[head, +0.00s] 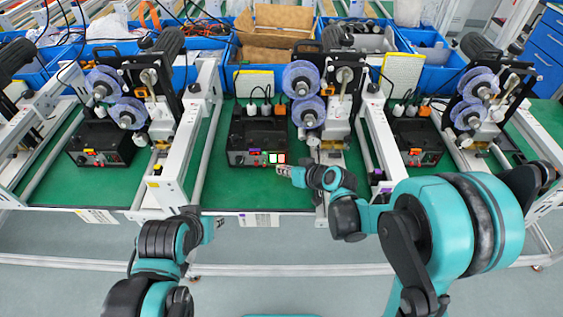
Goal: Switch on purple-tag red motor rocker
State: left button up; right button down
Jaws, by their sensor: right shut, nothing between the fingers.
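The black control box (258,135) stands on the green bench in the middle, with a small purple tag (254,151) on its front. A row of small switches runs along its lower front edge. At the right end, a red rocker (281,158) shows beside a bright white-and-green patch (272,158). My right gripper (284,170) is shut and empty, just in front of and below the red rocker. I cannot tell whether it touches the rocker, nor the rocker's position. My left gripper (208,228) is low in front of the bench edge, its fingers unclear.
Similar control boxes stand at left (100,140) and right (415,140). Coder machines with clear blue-tinted reels (300,78) rise beside the boxes. White rails (187,135) divide the bench. Blue bins (215,50) line the back. The green surface left of the middle box is clear.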

jog(key=shift+s+r, duration=0.2)
jog(key=shift+s, duration=1.05)
jog(key=shift+s+r, duration=0.2)
jog(key=shift+s, duration=1.05)
jog(key=shift+s+d+r, duration=0.1)
jog(key=shift+d+r, duration=0.1)
jog(key=shift+d, duration=0.05)
jog(key=s+d+r+m+h, duration=0.2)
jog(key=s+d+r+h, duration=0.1)
jog(key=s+d, duration=0.5)
jog(key=s+d+r+m+g+h, duration=0.1)
jog(key=s+d+r+m+h, duration=0.1)
jog(key=s+d, duration=0.6)
jog(key=shift+s+d+r+h, duration=0.35)
jog(key=shift+r+h, duration=0.5)
jog(key=shift+h, duration=0.25)
